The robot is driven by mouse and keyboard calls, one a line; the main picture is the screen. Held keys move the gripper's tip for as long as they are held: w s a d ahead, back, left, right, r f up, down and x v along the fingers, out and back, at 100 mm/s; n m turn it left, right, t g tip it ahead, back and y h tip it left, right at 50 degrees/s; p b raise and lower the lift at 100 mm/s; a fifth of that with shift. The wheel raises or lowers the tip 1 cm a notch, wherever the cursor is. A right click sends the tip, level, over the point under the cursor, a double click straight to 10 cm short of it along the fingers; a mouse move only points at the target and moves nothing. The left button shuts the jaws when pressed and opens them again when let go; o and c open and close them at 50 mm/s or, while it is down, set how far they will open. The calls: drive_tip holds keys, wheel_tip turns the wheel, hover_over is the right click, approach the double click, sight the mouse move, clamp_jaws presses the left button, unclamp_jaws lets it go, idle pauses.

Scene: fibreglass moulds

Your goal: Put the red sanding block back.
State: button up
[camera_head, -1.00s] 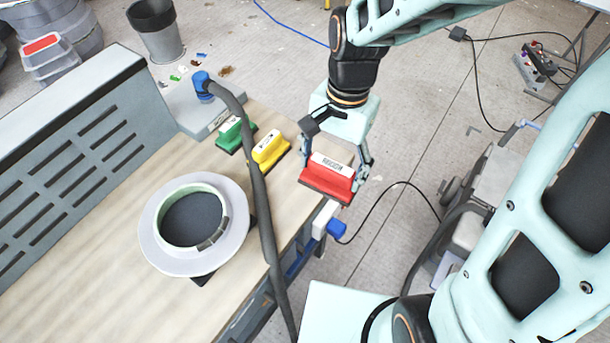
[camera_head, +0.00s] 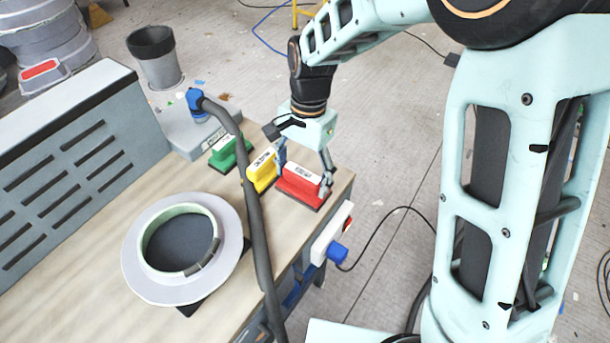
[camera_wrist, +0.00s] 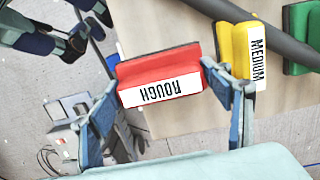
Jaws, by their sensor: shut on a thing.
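The red sanding block (camera_head: 304,186) has a white label, which reads ROUGH in the wrist view (camera_wrist: 160,84). My gripper (camera_head: 304,174) is shut on it from above, one finger at each end. The block is at the bench's right edge, beside the yellow block; I cannot tell whether it touches the bench top. The yellow sanding block (camera_head: 262,172), labelled MEDIUM in the wrist view (camera_wrist: 240,48), stands close to the red one. The green sanding block (camera_head: 230,152) stands farther along the row.
The wooden bench (camera_head: 80,270) carries a round mould (camera_head: 152,282) at left. A dark hose (camera_head: 257,230) crosses the bench close to the blocks. A grey slotted panel (camera_head: 70,160) backs the bench. A white box with a blue plug (camera_head: 335,250) hangs at the bench edge.

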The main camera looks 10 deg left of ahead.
sight(302, 185)
drive_tip(key=shift+w+a+f, duration=0.1)
drive_tip(key=shift+w+f, duration=0.25)
drive_tip(key=shift+f, duration=0.1)
drive_tip(key=shift+w+a+f+b, duration=0.1)
drive_tip(key=shift+w+f+b, duration=0.05)
drive_tip(key=shift+f+b, duration=0.65)
drive_tip(key=shift+w+f+b, duration=0.1)
drive_tip(key=shift+f+b, duration=0.45)
drive_tip(key=shift+f, duration=0.4)
drive_tip(key=shift+f, duration=0.15)
drive_tip(key=o, duration=1.1)
wheel_tip(302, 185, up, 12)
drive_tip(key=w, duration=0.1)
drive_tip(key=shift+w+d, duration=0.15)
drive_tip(key=shift+d, duration=0.15)
